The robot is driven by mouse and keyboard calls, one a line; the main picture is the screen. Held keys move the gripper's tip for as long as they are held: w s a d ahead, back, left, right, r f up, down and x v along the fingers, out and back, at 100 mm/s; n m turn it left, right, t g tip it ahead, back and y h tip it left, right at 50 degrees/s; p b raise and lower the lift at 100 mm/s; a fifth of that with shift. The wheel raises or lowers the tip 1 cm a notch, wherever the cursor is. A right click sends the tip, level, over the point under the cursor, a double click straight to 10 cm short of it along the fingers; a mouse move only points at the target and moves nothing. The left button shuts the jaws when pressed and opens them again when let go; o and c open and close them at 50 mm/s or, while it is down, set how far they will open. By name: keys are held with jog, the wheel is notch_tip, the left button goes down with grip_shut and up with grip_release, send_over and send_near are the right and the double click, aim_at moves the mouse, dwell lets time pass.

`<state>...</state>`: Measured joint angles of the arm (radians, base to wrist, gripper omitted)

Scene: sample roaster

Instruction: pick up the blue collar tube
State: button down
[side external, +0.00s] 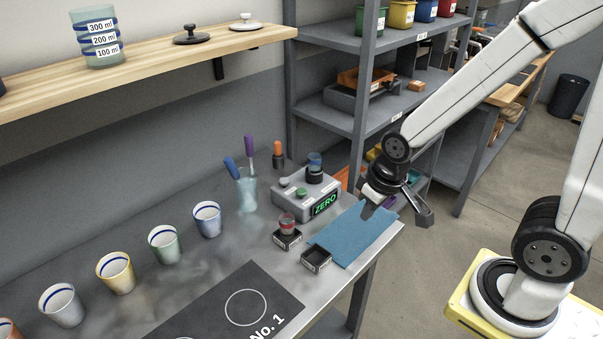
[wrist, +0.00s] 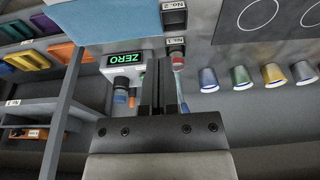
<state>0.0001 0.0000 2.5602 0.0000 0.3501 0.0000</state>
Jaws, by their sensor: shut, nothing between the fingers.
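A small tube with a blue collar (side external: 315,160) appears to stand upright in a dark seat on top of the grey ZERO box (side external: 318,201). It is small, and its lower part is hard to make out. In the wrist view the blue collar (wrist: 122,84) shows left of the fingers, beside the box. My gripper (side external: 367,210) is over the blue mat, to the right of the box and apart from the tube. In the wrist view its two fingers (wrist: 152,63) are together with nothing between them.
Holder No. 1 (side external: 287,239) carries a red-topped tube; holder No. 2 (side external: 316,261) looks empty. Several cups line the bench. A metal shelf post rises behind; the blue mat (side external: 352,236) is bare.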

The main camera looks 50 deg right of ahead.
dwell(0.4)
jog(key=shift+c, duration=0.3)
grip_release()
jog(key=n+t+y, duration=0.3)
jog(key=n+t, duration=0.2)
jog(key=t, duration=0.4)
send_over(314, 167)
jog(key=s+d, duration=0.1)
notch_tip(314, 167, down, 2)
jog(key=d+f+n+y, duration=0.1)
jog(key=f, duration=0.1)
jog(key=s+d+f+y, duration=0.1)
jog(key=y, duration=0.1)
jog(key=s+d+f+n+g+y, duration=0.1)
jog(key=f+y, duration=0.1)
jog(key=shift+s+d+f+n, duration=0.15)
jog(key=shift+d+f+n, duration=0.15)
jog(key=shift+d, duration=0.1)
